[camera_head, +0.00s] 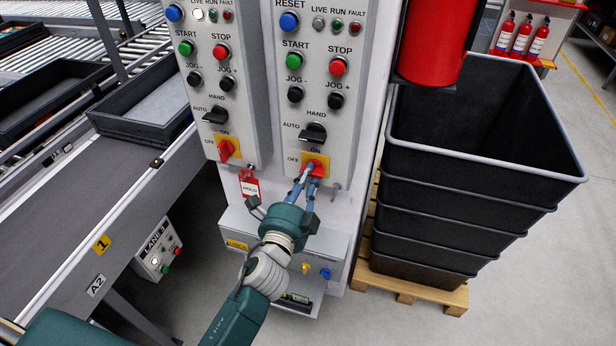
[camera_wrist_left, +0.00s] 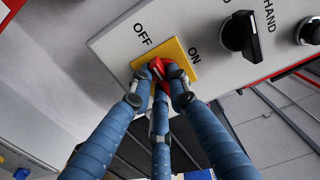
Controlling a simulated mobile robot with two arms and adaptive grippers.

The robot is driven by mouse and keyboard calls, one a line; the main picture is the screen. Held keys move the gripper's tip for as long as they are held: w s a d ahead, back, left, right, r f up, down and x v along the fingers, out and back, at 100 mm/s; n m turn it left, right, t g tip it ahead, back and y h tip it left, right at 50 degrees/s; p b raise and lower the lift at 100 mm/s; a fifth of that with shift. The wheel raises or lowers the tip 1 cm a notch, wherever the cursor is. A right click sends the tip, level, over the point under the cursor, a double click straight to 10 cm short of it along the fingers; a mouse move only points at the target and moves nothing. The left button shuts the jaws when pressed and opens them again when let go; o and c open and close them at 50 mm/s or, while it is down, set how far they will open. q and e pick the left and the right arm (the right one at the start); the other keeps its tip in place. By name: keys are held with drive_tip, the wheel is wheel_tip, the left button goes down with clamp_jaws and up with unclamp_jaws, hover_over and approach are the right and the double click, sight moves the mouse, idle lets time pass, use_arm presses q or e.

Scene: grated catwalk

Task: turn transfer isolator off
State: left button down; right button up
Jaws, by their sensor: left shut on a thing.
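A red rotary isolator handle (camera_head: 317,161) sits on a yellow plate low on the right control panel (camera_head: 283,110). My left gripper (camera_head: 309,174) is shut on this handle, its blue fingers close around it. In the left wrist view the red handle (camera_wrist_left: 156,66) shows between the fingertips (camera_wrist_left: 161,77). The yellow plate (camera_wrist_left: 178,51) has OFF and ON printed beside it. The fingers partly hide the handle, so I cannot tell its exact angle. No label naming this isolator is readable. My right gripper is not in view.
A similar red isolator (camera_head: 226,149) is on the left panel, with a red HOLD tag (camera_head: 250,187) hanging below. Black selector knobs (camera_head: 313,133) sit above the isolators. Stacked black crates (camera_head: 480,190) stand right; a conveyor (camera_head: 90,210) runs left.

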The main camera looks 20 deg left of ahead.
use_arm(q)
drive_tip(key=c, duration=1.7)
unclamp_jaws()
drive_tip(key=shift+o, duration=0.2)
drive_tip(key=shift+s, duration=0.1)
drive_tip(key=s, duration=1.2)
drive_tip(key=shift+a, duration=0.25)
